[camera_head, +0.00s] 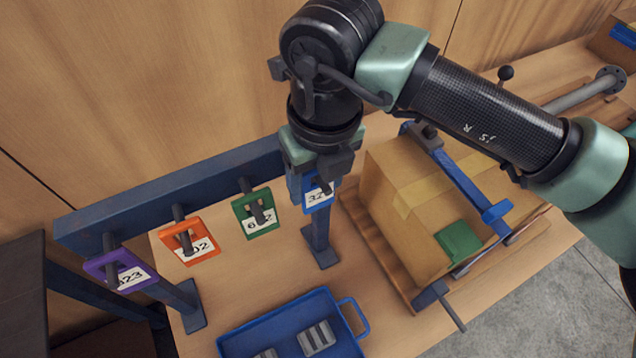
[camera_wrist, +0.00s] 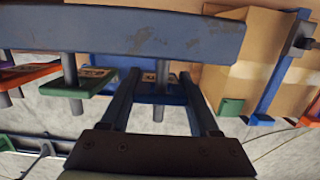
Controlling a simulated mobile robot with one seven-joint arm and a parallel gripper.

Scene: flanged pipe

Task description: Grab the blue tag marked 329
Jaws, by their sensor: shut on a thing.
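The blue tag (camera_head: 319,197) hangs at the right end of the dark blue rail, with a peg through it. Its white label shows "32" and the last digit is partly hidden. My gripper (camera_head: 318,172) is above and around it. In the wrist view my gripper's two dark fingers (camera_wrist: 158,88) reach to the left and right edges of the blue tag (camera_wrist: 172,98) and are shut on it. The peg still passes through the tag there.
Purple (camera_head: 120,270), orange (camera_head: 188,240) and green (camera_head: 254,213) tags hang left along the rail (camera_head: 90,228). A blue tray (camera_head: 240,340) with grey parts lies below. A strapped cardboard box (camera_head: 395,215) on a wooden pallet stands close on the right.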

